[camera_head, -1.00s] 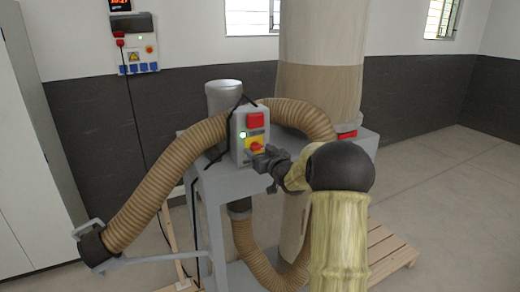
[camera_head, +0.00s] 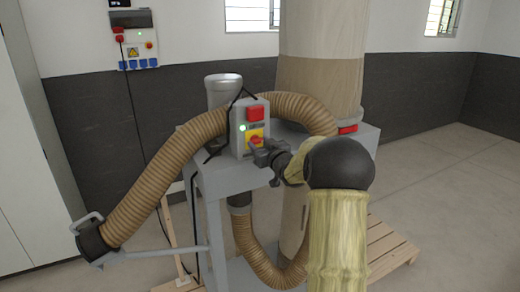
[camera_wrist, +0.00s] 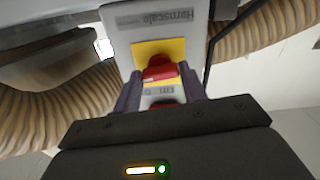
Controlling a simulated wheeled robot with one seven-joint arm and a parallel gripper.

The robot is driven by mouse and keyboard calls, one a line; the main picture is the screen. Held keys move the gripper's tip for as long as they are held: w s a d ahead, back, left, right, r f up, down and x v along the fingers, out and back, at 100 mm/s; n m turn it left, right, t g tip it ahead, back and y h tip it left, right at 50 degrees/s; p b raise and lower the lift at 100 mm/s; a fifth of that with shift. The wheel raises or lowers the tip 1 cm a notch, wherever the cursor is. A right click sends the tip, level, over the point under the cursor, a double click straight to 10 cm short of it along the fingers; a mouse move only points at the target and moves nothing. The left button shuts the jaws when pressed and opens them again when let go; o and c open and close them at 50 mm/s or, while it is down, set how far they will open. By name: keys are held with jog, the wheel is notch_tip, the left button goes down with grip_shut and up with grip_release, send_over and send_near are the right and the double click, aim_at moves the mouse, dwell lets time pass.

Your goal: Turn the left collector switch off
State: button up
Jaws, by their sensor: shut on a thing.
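The collector's grey switch box (camera_head: 238,133) stands on the collector's frame in the head view, with a red part at its top and a green light on its left side. Its yellow plate with a red rotary switch (camera_head: 256,141) is on the lower front. In the wrist view the red switch (camera_wrist: 160,70) sits on the yellow plate (camera_wrist: 150,48). My gripper (camera_wrist: 160,98) is right at the switch, its two fingers on either side of the red part and shut on it. In the head view my gripper (camera_head: 262,154) partly covers the lower box.
A ribbed brown hose (camera_head: 150,190) arches around the box and also shows in the wrist view (camera_wrist: 258,32). A large pale filter bag (camera_head: 320,60) stands behind. A wall socket box (camera_head: 135,47) hangs at the back left.

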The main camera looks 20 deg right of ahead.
jog(key=n+b, duration=0.2)
jog(key=b, duration=0.1)
jog(key=n+b, duration=0.1)
jog(key=b, duration=0.1)
jog(key=shift+f+n, duration=0.25)
jog(key=shift+n, duration=0.15)
jog(key=n+b, duration=0.4)
jog(key=shift+n+b, duration=0.3)
jog(key=shift+b, duration=0.1)
jog(key=n+b, duration=0.3)
jog(key=n, duration=0.1)
jog(key=shift+n+b, duration=0.3)
jog(key=shift+r+n+b, duration=0.15)
jog(key=shift+n+b, duration=0.95)
jog(key=shift+n, duration=0.6)
jog(key=o, duration=1)
jog(key=shift+r, duration=0.1)
jog(key=shift+s, duration=0.1)
